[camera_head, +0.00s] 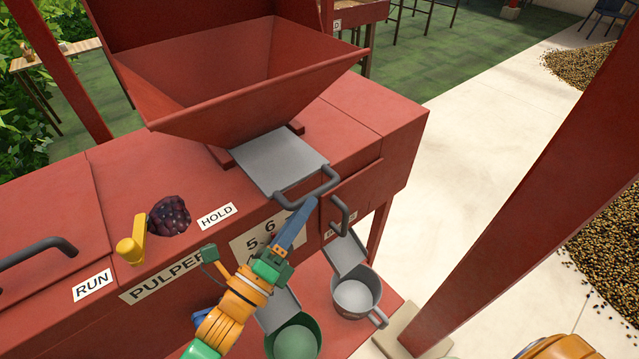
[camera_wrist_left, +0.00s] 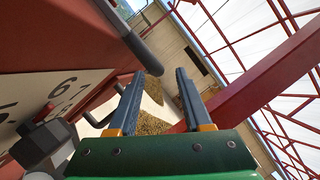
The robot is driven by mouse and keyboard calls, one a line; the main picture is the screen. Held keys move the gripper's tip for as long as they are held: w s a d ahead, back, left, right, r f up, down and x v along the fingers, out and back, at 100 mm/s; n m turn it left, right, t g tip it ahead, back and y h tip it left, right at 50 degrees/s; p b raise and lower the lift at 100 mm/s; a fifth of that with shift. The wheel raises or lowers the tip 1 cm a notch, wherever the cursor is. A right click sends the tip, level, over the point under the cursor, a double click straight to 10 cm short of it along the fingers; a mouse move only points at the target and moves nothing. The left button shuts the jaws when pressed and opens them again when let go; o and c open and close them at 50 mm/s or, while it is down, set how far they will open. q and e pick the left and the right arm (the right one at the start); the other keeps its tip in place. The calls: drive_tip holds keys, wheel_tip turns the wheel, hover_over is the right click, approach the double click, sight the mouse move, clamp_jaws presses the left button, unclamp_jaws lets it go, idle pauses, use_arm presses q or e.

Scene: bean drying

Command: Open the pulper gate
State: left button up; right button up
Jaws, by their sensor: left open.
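The pulper gate (camera_head: 278,160) is a flat grey plate lying under the red hopper (camera_head: 240,85). A grey loop handle (camera_head: 318,190) sticks out from its front edge. My left gripper (camera_head: 311,203) reaches up from below, its blue fingers just under the handle in the head view. The wrist view shows the two fingers (camera_wrist_left: 158,88) apart with nothing between them. A dark grey bar (camera_wrist_left: 132,38), apparently a handle, lies left of and beyond the fingertips. I cannot tell whether they touch. My right gripper is not in view.
A second grey handle (camera_head: 341,214) sits on the front panel right of the fingers. A yellow lever (camera_head: 131,248) stands between RUN and HOLD labels. Below are a grey pot (camera_head: 356,295) and a green bowl (camera_head: 296,343). A red post (camera_head: 530,190) stands at right.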

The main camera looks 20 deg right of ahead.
sight(314, 192)
use_arm(q)
drive_tip(key=x, duration=0.5)
drive_tip(key=shift+f, duration=0.2)
drive_tip(key=shift+s+a, duration=0.1)
drive_tip(key=shift+r, duration=0.1)
clamp_jaws()
idle(0.9)
